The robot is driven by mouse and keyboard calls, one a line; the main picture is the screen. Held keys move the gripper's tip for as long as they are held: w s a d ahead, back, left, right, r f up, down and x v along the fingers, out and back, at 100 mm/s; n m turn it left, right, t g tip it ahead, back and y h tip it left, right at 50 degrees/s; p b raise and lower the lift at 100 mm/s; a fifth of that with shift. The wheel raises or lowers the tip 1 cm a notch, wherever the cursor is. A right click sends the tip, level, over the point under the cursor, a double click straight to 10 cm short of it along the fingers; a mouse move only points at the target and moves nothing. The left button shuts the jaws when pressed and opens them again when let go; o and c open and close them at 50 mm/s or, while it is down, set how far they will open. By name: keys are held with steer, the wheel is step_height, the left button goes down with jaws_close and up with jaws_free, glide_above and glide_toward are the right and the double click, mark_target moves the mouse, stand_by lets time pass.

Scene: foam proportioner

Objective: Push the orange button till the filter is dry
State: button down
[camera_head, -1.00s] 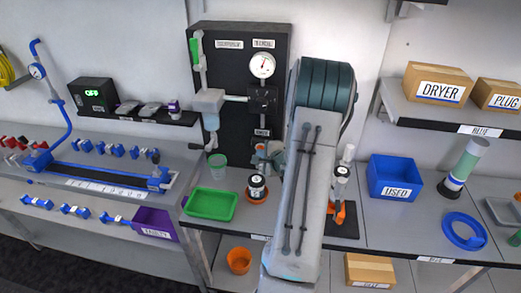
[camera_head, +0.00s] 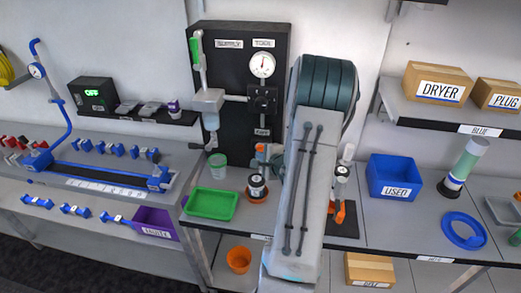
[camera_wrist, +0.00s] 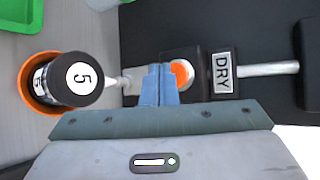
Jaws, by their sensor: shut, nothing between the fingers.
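The orange button (camera_wrist: 182,73) sits in a dark housing beside the "DRY" label (camera_wrist: 222,72) in the wrist view. My gripper (camera_wrist: 158,72) is shut and empty, its blue fingers pressed together. The fingertips overlap the left edge of the button in that view; I cannot tell whether they touch it. In the head view my gripper (camera_head: 266,152) is at the lower part of the black panel (camera_head: 225,70), mostly hidden behind my arm. The button is not clearly visible there. I cannot make out a filter or whether it is dry.
A black-capped container marked 5 (camera_wrist: 82,77) stands in an orange holder (camera_wrist: 27,84), close to my gripper. A green tray (camera_head: 210,204) and a green cup (camera_head: 217,165) are to its left. A blue "USED" bin (camera_head: 394,178) stands to the right of my arm.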

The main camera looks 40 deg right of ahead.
steer(key=shift+s+a, duration=1.65)
steer(key=shift+a, duration=0.25)
steer(key=shift+w, duration=0.1)
steer(key=shift+w+a+r+n, duration=0.15)
steer(key=shift+a+r+n, duration=0.1)
steer(key=shift+n, duration=0.15)
steer(key=s+a+r+n+g+h+b, duration=0.15)
steer(key=a+r+n+g, duration=0.35)
steer(key=a+r+n, duration=0.55)
steer(key=s+a+r+n+g+y+b, duration=0.1)
steer(key=s+a+n+g+y, duration=0.1)
steer(key=s+a+n, duration=0.4)
steer(key=s+a+r+n+g+y+b, duration=0.1)
steer(key=s+a+r+n+g, duration=0.1)
steer(key=s+a+n, duration=0.4)
steer(key=s+a, duration=0.4)
steer(key=a, duration=0.2)
steer(key=shift+s+y, duration=0.2)
steer(key=shift+y, duration=0.15)
